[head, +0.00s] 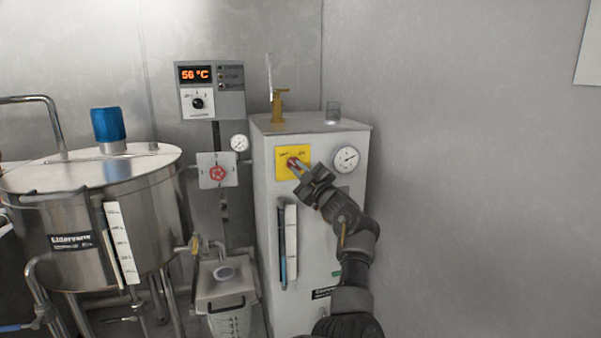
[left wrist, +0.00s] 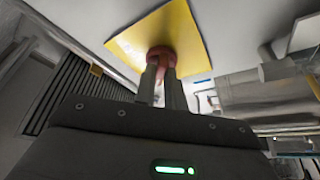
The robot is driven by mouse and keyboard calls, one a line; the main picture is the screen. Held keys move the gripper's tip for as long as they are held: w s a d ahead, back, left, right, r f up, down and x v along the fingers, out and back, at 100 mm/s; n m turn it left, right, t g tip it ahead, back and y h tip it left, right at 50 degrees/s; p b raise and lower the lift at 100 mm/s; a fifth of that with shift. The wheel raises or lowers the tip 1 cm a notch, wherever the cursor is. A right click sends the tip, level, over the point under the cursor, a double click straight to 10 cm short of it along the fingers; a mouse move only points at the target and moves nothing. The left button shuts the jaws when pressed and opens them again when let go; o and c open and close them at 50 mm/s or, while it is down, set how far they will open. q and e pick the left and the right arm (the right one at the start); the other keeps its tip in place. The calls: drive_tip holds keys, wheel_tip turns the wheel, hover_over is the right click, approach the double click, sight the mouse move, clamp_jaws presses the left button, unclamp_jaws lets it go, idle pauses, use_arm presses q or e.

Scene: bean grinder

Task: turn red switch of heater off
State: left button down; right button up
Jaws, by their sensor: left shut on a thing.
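The heater (head: 338,262) is a tall pale cabinet right of centre in the head view. Its red switch (head: 292,163) sits on a yellow square plate (head: 283,172) on the front. In the left wrist view the red switch (left wrist: 161,54) shows at the middle of the yellow plate (left wrist: 188,32). My left gripper (head: 297,169) is at the switch, its fingers (left wrist: 162,72) shut on the knob. The fingers hide part of the switch, and its markings are too small to read. My right gripper is in neither view.
A pressure gauge (head: 346,159) sits just right of the yellow plate. A red valve wheel (head: 218,174) and a display (head: 195,75) reading 56 °C are to the left. A steel tank (head: 85,262) stands at far left; a bucket (head: 226,290) is beside the heater.

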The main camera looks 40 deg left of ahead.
use_arm(q)
drive_tip(key=shift+s+a+r, duration=0.1)
drive_tip(key=shift+r, duration=0.05)
drive_tip(key=c, duration=1.5)
unclamp_jaws()
drive_tip(key=shift+o, duration=0.2)
drive_tip(key=shift+s+d+f, duration=0.1)
drive_tip(key=shift+d+f, duration=0.15)
drive_tip(key=shift+d, duration=0.1)
drive_tip(key=v, duration=0.6)
drive_tip(key=shift+d+b, duration=0.4)
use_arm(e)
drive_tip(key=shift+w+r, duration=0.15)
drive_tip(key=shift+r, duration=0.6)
use_arm(q)
drive_tip(key=shift+s, duration=0.1)
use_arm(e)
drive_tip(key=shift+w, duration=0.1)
